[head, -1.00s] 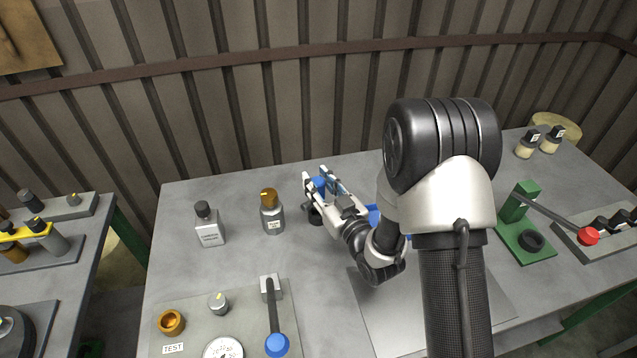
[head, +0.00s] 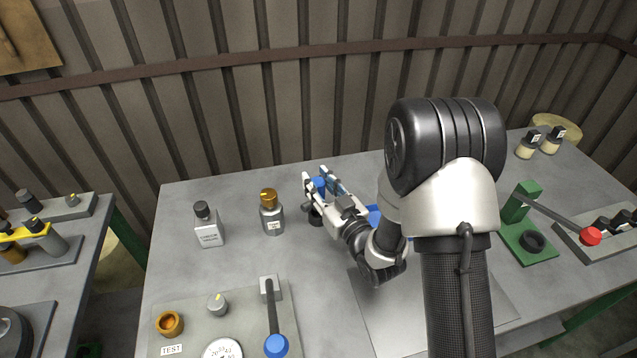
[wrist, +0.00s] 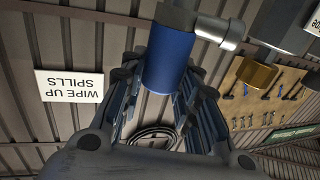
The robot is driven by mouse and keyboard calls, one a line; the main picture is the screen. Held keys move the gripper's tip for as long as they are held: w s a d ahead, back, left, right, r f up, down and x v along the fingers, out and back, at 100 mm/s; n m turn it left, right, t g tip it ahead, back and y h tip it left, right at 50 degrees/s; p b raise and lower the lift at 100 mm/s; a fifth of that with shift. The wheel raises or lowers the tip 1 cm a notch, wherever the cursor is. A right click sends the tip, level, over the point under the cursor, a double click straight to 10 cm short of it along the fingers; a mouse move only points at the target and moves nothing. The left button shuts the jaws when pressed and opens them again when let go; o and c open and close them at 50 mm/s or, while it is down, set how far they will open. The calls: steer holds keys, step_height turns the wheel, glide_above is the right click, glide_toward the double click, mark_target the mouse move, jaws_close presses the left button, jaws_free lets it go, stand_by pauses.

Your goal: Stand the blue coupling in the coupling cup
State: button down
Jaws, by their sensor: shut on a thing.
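The blue coupling (head: 319,184) is between the fingers of my gripper (head: 323,182), above the back middle of the bench. In the wrist view the coupling (wrist: 168,62) is a blue cylinder gripped between both fingers, with a grey metal piece beyond it. My gripper is shut on it. A dark round piece (head: 315,215) shows just below the gripper and may be the coupling cup; the gripper hides most of it. I cannot tell whether the coupling touches it.
An amber-capped grey bottle (head: 272,213) and a labelled bottle (head: 208,226) stand left of the gripper. A test panel (head: 195,305) with a blue-knobbed lever lies front left. A green press (head: 525,235) stands at right. Another blue thing (head: 375,215) shows partly behind my arm.

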steer(key=shift+f, duration=0.35)
steer(key=shift+f, duration=1.5)
steer(key=c, duration=1.1)
jaws_free()
steer(key=shift+f, duration=0.1)
steer(key=v, duration=1.2)
steer(key=shift+w, duration=0.1)
